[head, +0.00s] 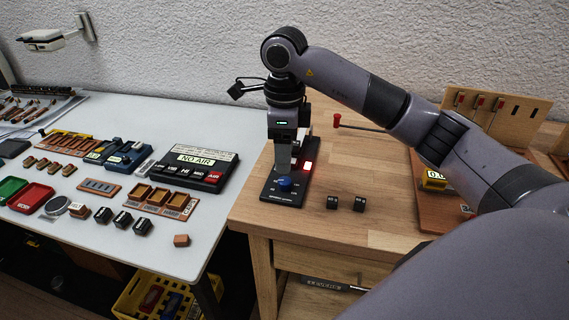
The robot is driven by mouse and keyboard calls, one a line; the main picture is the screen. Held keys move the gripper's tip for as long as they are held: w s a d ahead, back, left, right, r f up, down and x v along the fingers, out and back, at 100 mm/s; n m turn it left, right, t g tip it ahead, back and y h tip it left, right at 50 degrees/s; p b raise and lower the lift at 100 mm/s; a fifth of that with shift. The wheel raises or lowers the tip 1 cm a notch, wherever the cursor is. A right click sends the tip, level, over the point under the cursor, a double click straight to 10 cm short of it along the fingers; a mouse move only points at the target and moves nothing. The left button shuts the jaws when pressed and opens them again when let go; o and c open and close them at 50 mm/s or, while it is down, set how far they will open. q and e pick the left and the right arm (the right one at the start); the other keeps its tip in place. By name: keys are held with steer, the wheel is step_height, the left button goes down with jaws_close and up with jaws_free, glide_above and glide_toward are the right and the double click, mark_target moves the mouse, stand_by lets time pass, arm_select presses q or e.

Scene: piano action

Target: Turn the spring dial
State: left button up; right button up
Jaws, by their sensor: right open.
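A blue round dial (285,184) sits at the front end of a narrow black base plate (272,195) on the wooden bench. Whether the fingers touch the dial cannot be told. The gripper and wrist hide the rear of the device. My left gripper is not in view.
Two small black blocks (346,203) stand right of the device. A black unit reading "NO AIR" (193,168) and several trays lie on the white table (150,112) at left. A wooden rack (494,105) stands at right. The bench's front edge is near the dial.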

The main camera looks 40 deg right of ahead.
mark_target(285, 180)
step_height(285, 180, down, 7)
steer(key=shift+r, duration=0.2)
steer(key=c, duration=1.1)
steer(key=shift+o, duration=0.2)
